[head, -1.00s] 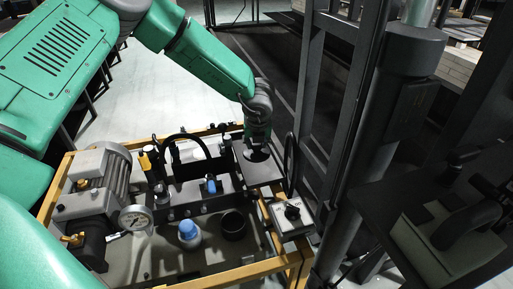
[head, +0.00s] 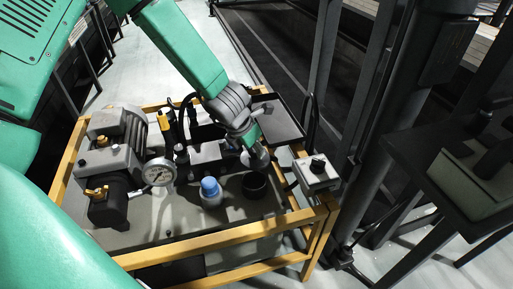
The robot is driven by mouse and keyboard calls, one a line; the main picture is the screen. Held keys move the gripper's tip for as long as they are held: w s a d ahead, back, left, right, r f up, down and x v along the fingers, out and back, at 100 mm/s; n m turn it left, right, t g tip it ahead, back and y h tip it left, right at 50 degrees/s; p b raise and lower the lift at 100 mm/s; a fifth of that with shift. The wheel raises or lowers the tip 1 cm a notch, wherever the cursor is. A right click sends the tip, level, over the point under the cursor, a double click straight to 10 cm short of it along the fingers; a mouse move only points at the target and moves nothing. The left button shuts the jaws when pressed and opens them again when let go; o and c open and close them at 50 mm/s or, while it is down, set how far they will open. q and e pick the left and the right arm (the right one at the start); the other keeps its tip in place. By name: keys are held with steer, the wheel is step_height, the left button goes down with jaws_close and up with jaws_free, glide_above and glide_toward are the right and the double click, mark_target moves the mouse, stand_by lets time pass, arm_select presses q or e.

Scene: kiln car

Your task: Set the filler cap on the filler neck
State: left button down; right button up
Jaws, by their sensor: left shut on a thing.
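The filler neck (head: 254,186) is a short, dark, open-topped cylinder standing on the grey tank top, right of the middle of the unit. My left gripper (head: 250,146) is shut on the filler cap (head: 257,160), a small greyish round piece mostly hidden under the fingers. The cap is just behind and above the neck in the picture. A gap shows between them, but its exact height I cannot tell. My right gripper is not in view.
A blue-topped bottle-like part (head: 210,191) stands left of the neck. A pressure gauge (head: 159,172) and a motor (head: 118,137) are further left. A grey switch box (head: 316,172) sits on the yellow frame (head: 225,243) at right. A dark tray (head: 280,121) lies behind.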

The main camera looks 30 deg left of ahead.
mark_target(255, 159)
arm_select(q)
steer(key=shift+a+f, duration=0.25)
steer(key=shift+a, duration=0.25)
steer(key=shift+a+f, duration=0.1)
steer(key=shift+f, duration=0.2)
steer(key=shift+d+f+b, duration=0.55)
steer(key=shift+f+b, duration=0.25)
steer(key=shift+b, duration=0.2)
steer(key=shift+d+f+b, duration=0.1)
steer(key=shift+f+b, duration=0.4)
steer(key=shift+f, duration=0.15)
steer(key=f+b, duration=0.1)
steer(key=a+f+b, duration=0.1)
steer(key=f, duration=0.1)
steer(key=shift+d+f, duration=0.15)
steer(key=shift+f, duration=0.05)
steer(key=shift+d, duration=0.2)
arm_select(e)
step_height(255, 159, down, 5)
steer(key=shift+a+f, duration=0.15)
arm_select(q)
steer(key=shift+a, duration=0.15)
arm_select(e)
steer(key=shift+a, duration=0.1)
